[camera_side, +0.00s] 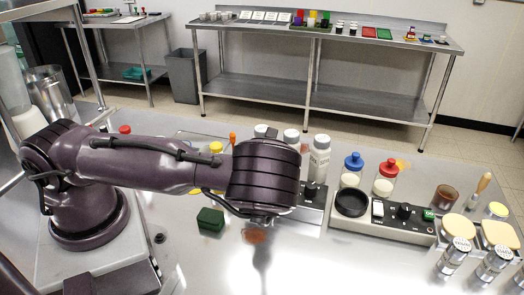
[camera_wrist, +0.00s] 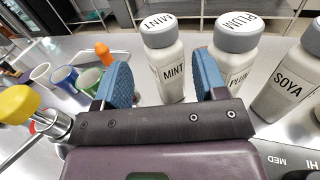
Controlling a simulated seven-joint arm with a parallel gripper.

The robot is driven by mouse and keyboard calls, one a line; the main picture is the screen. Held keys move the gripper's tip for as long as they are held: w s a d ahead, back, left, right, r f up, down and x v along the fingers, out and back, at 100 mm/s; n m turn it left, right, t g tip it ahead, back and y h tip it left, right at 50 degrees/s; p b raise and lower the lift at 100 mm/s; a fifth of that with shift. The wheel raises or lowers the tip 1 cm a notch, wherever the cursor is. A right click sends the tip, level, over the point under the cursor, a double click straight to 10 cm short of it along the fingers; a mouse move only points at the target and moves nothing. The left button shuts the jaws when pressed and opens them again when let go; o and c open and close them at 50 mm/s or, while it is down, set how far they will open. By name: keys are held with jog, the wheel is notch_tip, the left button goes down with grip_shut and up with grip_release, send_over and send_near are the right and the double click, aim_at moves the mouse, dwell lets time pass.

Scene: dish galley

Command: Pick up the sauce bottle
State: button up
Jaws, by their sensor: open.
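Three white sauce bottles with grey caps stand upright in a row in the wrist view: MINT (camera_wrist: 170,72), PLUM (camera_wrist: 232,66) and SOYA (camera_wrist: 290,82). In the side view they stand behind my wrist, partly hidden by it; the rightmost bottle (camera_side: 319,158) shows most clearly. My gripper (camera_wrist: 163,60) is open with two blue fingers. In the wrist view the MINT bottle appears between them, and the right finger overlaps the PLUM bottle's left edge. I see no contact; the exact distance is unclear. My wrist hides the fingers in the side view.
A green box (camera_side: 210,219) sits on the counter left of my wrist. A control panel (camera_side: 380,222) with a black ring lies to the right, with red-capped (camera_side: 386,178) and blue-capped (camera_side: 352,170) jars behind. Several coloured cups (camera_wrist: 65,78) stand left of the bottles.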

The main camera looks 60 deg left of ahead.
aim_at(260, 130)
jog(key=x, duration=0.6)
jog(key=shift+w+a, duration=0.2)
jog(key=shift+a, duration=0.05)
jog(key=c, duration=1.1)
